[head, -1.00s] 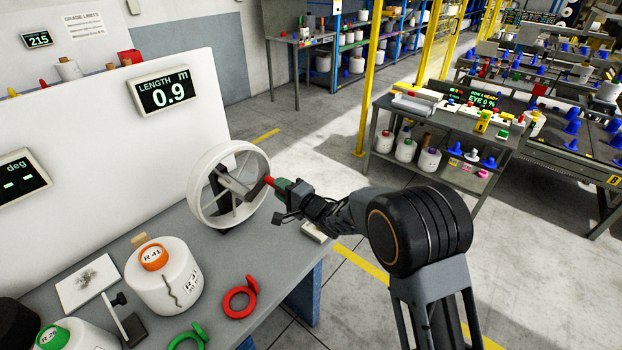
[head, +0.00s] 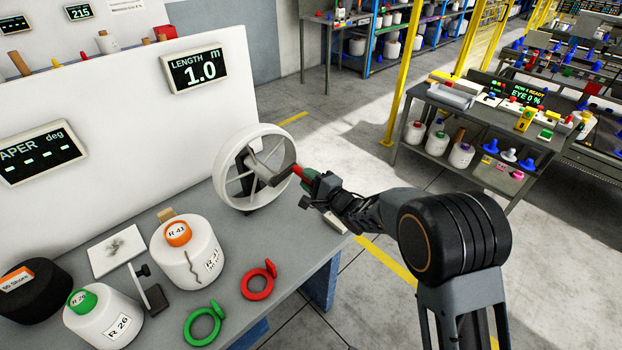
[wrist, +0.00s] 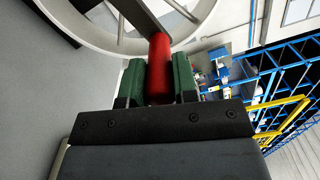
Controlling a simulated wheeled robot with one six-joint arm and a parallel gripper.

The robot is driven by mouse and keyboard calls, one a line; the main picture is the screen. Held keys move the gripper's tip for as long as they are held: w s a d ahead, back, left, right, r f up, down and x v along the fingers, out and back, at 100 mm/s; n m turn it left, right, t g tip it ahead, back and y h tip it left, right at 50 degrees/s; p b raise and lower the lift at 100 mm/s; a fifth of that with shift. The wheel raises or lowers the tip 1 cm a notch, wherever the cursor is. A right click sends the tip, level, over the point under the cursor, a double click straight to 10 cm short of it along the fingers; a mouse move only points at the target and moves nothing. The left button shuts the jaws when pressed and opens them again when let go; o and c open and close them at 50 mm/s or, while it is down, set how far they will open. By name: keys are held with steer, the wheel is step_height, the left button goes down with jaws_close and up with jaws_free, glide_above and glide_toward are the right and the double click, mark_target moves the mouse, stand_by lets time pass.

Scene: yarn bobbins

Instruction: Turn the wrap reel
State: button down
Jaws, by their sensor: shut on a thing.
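The wrap reel (head: 222,178) is a white spoked wheel standing at the right end of the grey bench. Its crank has a red handle (wrist: 160,68), which sticks out toward my arm. My gripper (head: 309,178) is shut on the red handle; in the wrist view its two green jaw pads (wrist: 159,80) sit on either side of it. Part of the reel rim shows behind the jaws in the wrist view. The length display (head: 197,69) on the white panel reads 1.0 m.
On the bench (head: 165,318) stand a white bobbin with an orange top (head: 187,252), one with a green top (head: 103,318) and a black one (head: 36,292). A red ring (head: 258,283) and a green ring (head: 204,326) lie near the front edge. Floor is open right of the bench.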

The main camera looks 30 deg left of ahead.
steer(key=c, duration=0.9)
jaws_free()
steer(key=b+v, duration=0.3)
steer(key=v, duration=1.1)
steer(key=shift+r, duration=0.1)
steer(key=shift+a, duration=0.1)
